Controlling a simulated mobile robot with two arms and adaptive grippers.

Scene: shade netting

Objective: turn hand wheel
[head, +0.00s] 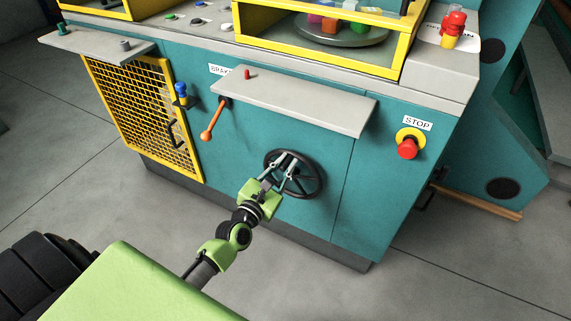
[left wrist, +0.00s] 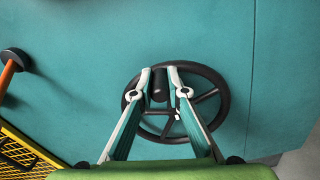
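The hand wheel (head: 318,174) is a dark ring with spokes on the front of the teal machine. It also shows in the left wrist view (left wrist: 222,92), facing the camera. A dark handle knob (left wrist: 158,86) stands out at its upper part. My left gripper (head: 287,163) reaches the wheel from the front. In the left wrist view its two fingertips (left wrist: 159,72) flank the knob closely, one on each side, and appear shut on it. The exact contact is hard to see. The fingers hide part of the rim and spokes. My right gripper is not in view.
A grey shelf (head: 300,100) juts out above the wheel. An orange lever (head: 212,121) is to the left, beside a yellow mesh guard (head: 150,118). A red stop button (head: 407,149) is to the right. The grey floor (head: 430,270) in front is clear.

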